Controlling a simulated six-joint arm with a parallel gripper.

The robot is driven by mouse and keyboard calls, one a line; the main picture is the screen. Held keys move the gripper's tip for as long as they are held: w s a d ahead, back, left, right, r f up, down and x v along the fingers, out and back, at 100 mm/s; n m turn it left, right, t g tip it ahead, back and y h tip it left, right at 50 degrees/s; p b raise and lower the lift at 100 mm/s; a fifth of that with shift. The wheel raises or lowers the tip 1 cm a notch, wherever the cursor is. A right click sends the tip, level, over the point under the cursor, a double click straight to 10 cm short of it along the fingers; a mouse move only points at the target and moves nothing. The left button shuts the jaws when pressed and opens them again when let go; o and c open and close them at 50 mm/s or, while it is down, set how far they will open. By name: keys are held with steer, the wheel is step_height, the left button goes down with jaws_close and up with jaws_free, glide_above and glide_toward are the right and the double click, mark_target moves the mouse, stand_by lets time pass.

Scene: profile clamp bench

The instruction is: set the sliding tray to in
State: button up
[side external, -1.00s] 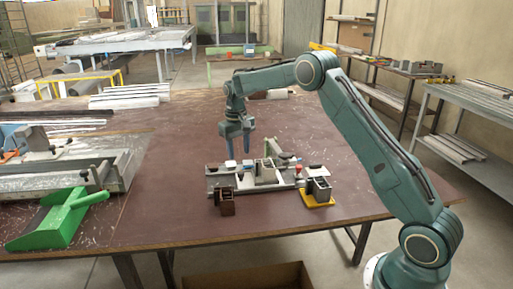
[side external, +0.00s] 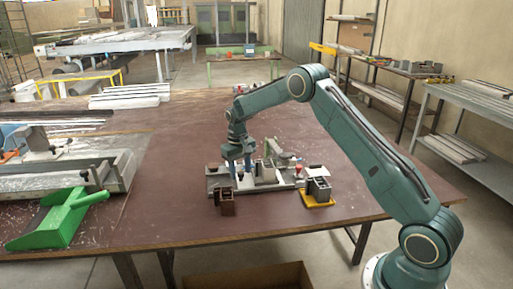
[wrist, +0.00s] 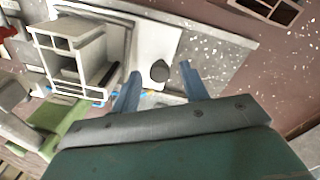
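The clamp bench fixture (side external: 280,184) stands on the brown table in the side view. What looks like the sliding tray is a pale flat plate (wrist: 152,42) with a round dark knob (wrist: 160,72) in the wrist view. My gripper (side external: 238,176) is low over the left part of the fixture. In the wrist view its two blue fingers are apart, one on each side of the knob, with gaps to it. My gripper is open and holds nothing. In the side view the fingers hide the knob, and how far the tray is slid cannot be told.
A grey hollow profile (wrist: 75,55) sits left of the plate in the wrist view. A green tool (side external: 55,220) lies far left. Table front is clear.

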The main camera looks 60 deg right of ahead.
mark_target(253, 176)
jaws_close()
steer(key=shift+s+d, duration=1.55)
steer(key=shift+d, duration=0.1)
steer(key=shift+c, duration=0.7)
jaws_free()
steer(key=shift+s, duration=0.1)
steer(key=shift+o, duration=1.2)
steer(key=shift+a+r, duration=0.1)
step_height(253, 176, up, 14)
steer(key=shift+a, duration=0.25)
